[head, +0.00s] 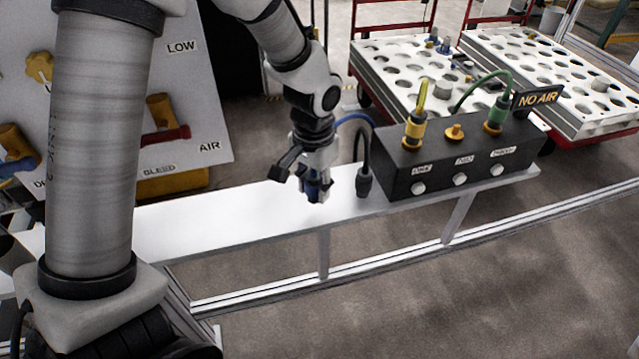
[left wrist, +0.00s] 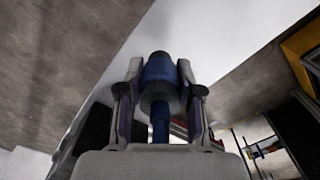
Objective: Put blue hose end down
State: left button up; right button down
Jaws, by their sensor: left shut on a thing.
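My left gripper (head: 314,182) is shut on the blue hose end (head: 314,191), just above the white shelf (head: 225,211). In the left wrist view the blue hose end (left wrist: 160,70) sits between the two fingers of the left gripper (left wrist: 158,80), with its darker collar and blue stem toward the palm. A blue hose (head: 354,117) runs behind the gripper toward the black box. Whether the hose end touches the shelf is hard to tell. My right gripper is not in view.
A black hose end (head: 364,183) stands on the shelf right of the gripper. A panel (head: 190,90) with valve handles is at left. The shelf left of the gripper is clear.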

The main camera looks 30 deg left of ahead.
aim_at(315, 191)
pick_arm(q)
jog(key=shift+w+a, duration=0.45)
jog(key=shift+w, duration=0.3)
notch_tip(315, 191, down, 3)
jog(key=shift+s+f, duration=0.1)
jog(key=shift+w+f, duration=0.2)
jog(key=shift+w, duration=0.05)
jog(key=shift+s+f, duration=0.1)
jog(key=shift+s, duration=0.1)
jog(key=o, duration=1.2)
jog(key=shift+w, duration=0.1)
jog(key=shift+c, duration=0.2)
notch_tip(315, 191, up, 12)
jog(key=shift+r+p, duration=0.25)
jog(key=shift+p, duration=0.2)
jog(key=shift+f, duration=0.1)
